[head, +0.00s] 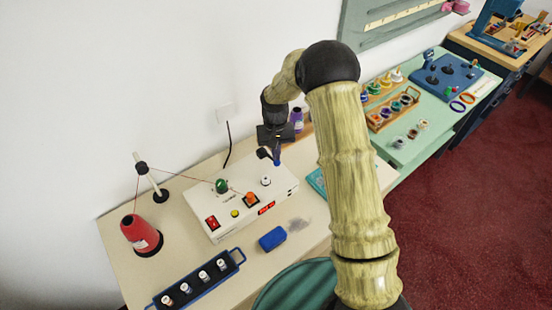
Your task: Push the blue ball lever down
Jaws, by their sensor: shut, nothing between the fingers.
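A cream machine box (232,207) sits on the wooden counter at the left. A small blue knob (277,162), which looks like the ball of the lever, shows at the box's far right end. My arm reaches over from the right, and my gripper (267,154) points down at that end of the box. Its dark fingers are shut and empty, just left of and above the blue knob. I cannot tell whether they touch it. The lever's stem and pivot are too small or hidden to make out.
The box also carries a green ball (221,186), a white knob (266,181), an orange switch (251,199) and a red switch (212,223). A red thread cone (139,232) stands left, its thread running to the box. A blue block (272,239) lies in front.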

